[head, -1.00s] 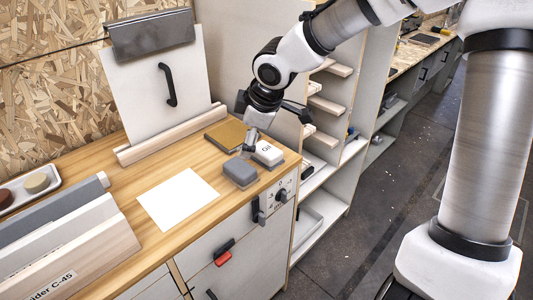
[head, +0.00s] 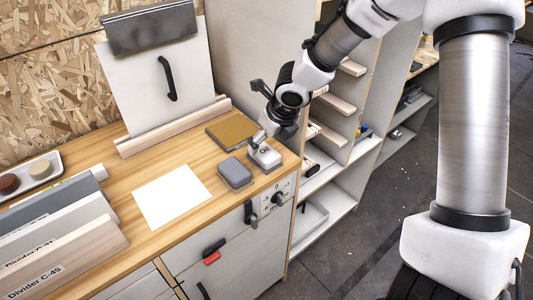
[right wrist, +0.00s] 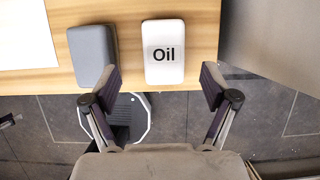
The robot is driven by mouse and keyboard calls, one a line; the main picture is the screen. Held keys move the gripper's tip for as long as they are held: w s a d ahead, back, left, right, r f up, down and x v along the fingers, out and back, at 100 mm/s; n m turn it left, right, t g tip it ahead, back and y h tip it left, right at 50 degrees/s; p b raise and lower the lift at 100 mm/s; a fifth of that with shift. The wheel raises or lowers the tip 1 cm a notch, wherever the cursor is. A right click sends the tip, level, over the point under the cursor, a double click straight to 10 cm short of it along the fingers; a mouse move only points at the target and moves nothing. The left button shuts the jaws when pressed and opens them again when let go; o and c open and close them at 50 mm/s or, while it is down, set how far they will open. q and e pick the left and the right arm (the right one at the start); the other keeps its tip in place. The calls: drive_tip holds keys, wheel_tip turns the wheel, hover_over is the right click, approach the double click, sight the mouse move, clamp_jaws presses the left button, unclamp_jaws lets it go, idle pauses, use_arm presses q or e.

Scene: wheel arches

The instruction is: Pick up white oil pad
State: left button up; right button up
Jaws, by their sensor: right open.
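The white oil pad (head: 268,160), a rounded block marked "Oil", lies on the wooden worktop near its right end. It also shows in the right wrist view (right wrist: 164,74), at the top centre. My right gripper (head: 258,141) is just above the pad and hides part of it. In the right wrist view, my open right gripper (right wrist: 157,84) has its fingers apart, one towards each side of the pad, with nothing between them. My left gripper is not in view.
A grey pad (head: 235,173) lies close left of the white one. A brown-topped block (head: 227,134) is behind them, and a white sheet (head: 172,196) lies to the left. A shelf unit (head: 345,135) stands to the right. The worktop (right wrist: 130,30) ends just in front of the pads.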

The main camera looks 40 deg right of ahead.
sight(264, 150)
drive_tip(key=x, duration=0.2)
drive_tip(key=b+x, duration=0.1)
drive_tip(key=x, duration=0.1)
drive_tip(key=d+b+x, duration=0.1)
drive_tip(key=x, duration=0.1)
drive_tip(key=shift+s, duration=0.15)
drive_tip(key=shift+a+f, duration=0.1)
drive_tip(key=shift+a, duration=0.2)
drive_tip(key=shift+c, duration=1)
drive_tip(key=c, duration=1.1)
drive_tip(key=shift+o, duration=0.2)
drive_tip(key=shift+r, duration=0.25)
